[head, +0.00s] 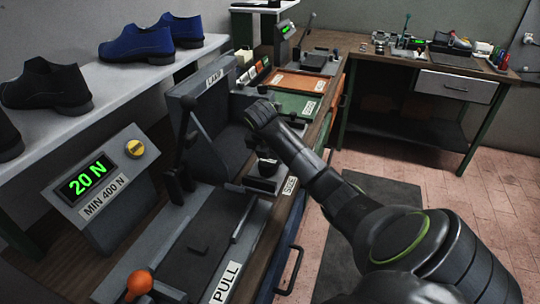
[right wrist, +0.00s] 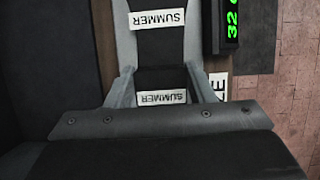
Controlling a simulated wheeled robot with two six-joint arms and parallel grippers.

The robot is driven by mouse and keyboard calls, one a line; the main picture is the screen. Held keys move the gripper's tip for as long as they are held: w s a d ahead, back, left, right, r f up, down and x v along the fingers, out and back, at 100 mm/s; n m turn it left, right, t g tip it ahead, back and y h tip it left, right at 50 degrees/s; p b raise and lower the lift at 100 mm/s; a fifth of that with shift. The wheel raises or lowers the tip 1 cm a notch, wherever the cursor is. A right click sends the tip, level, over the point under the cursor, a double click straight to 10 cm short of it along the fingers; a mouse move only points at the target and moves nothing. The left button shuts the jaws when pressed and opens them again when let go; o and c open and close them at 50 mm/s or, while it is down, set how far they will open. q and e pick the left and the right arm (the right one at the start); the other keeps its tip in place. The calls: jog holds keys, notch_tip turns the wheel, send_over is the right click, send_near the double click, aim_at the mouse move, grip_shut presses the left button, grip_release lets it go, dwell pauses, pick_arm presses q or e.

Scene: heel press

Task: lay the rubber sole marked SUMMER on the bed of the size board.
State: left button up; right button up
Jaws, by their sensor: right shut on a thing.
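In the right wrist view, my right gripper (right wrist: 161,84) is shut on a dark rubber sole (right wrist: 160,76) with a white SUMMER label between the fingers. Just beyond it is a dark surface with a second SUMMER label, set in a grey frame that looks like the size board (right wrist: 125,38). I cannot tell whether both labels are on one sole, or whether the sole touches the bed. A green readout (right wrist: 232,20) showing 32 stands beside it. In the head view my right arm (head: 300,160) reaches over the bench by the SIZE label (head: 289,186). My left gripper is not in view.
A press with a LAST label (head: 213,78), a PULL label (head: 226,283) and a 20 N readout (head: 86,181) stands at the left. Dark and blue shoes (head: 137,46) line a shelf. Green and orange trays (head: 299,84) lie farther back. The floor at right is open.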

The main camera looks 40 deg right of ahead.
jog(key=shift+f, duration=0.2)
dwell(0.3)
jog(key=o, duration=1.1)
jog(key=shift+o, duration=0.6)
jog(key=o, duration=0.4)
jog(key=shift+r, duration=0.1)
jog(key=shift+r+p, duration=2.05)
jog(key=shift+r, duration=1.35)
